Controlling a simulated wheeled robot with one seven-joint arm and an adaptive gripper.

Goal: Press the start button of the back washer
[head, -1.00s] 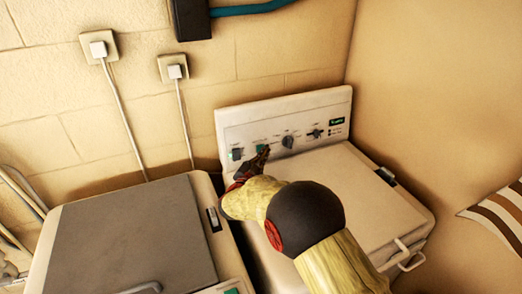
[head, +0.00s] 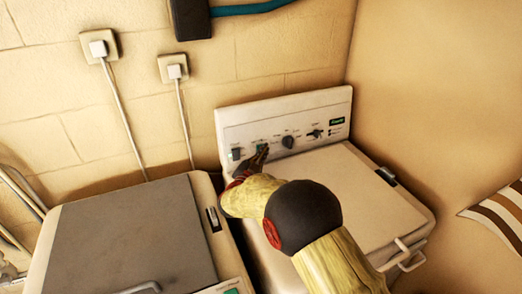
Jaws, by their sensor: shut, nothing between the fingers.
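The back washer (head: 375,205) is white and stands in the corner, with an upright control panel (head: 308,117) at its rear edge. My gripper (head: 264,152) is shut and empty. Its tips are at the panel, just below the second green button and overlapping its lower edge in the picture. I cannot tell whether they touch it. My forearm hides part of the washer's lid and left side.
A second machine with a grey lid (head: 130,240) stands at the left front, close to the back washer. Two wall sockets (head: 98,48) with hanging cords are on the block wall. A striped cloth (head: 497,222) is at the right. A handle (head: 405,254) juts from the washer's front.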

